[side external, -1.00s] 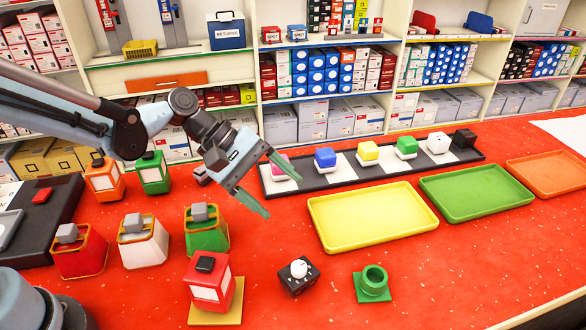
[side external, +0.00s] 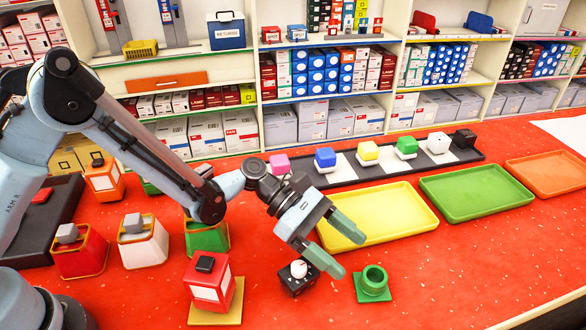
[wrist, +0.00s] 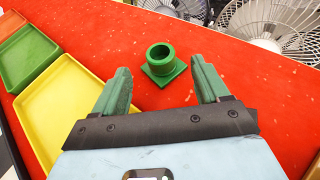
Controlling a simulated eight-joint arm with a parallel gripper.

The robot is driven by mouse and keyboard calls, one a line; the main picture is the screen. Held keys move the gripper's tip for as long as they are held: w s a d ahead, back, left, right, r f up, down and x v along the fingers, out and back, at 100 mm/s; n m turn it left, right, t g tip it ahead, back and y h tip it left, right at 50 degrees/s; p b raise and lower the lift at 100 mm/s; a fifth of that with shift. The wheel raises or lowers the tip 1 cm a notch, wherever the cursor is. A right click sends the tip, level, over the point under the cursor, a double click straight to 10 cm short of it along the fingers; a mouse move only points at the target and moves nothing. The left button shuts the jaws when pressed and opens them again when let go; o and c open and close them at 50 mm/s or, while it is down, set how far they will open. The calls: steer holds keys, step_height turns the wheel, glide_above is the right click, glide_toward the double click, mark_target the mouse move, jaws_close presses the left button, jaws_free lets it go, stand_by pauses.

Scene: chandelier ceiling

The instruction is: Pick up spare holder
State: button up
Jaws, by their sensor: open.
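A green holder (side external: 373,283), a round open cup on a square green base, stands on the red counter at the lower right of centre in the side view. I take it to be the spare holder. It looks empty. In the wrist view the green holder (wrist: 161,68) is just beyond the fingertips, roughly centred between them. My gripper (side external: 352,257) is open with green fingers and nothing between them. It hangs above the counter, up and to the left of the holder, apart from it. The wrist view also shows my gripper (wrist: 159,82) with its fingers spread.
A black block with a white knob (side external: 299,276) stands left of the holder, close below my gripper. Yellow (side external: 325,237), green (side external: 477,216) and orange (side external: 540,185) trays lie behind. A red box on a yellow base (side external: 238,303) stands left. Right of the holder is clear.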

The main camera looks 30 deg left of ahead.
mark_target(383, 281)
steer(key=x, duration=0.7)
steer(key=shift+d+f, duration=0.1)
steer(key=c, duration=1)
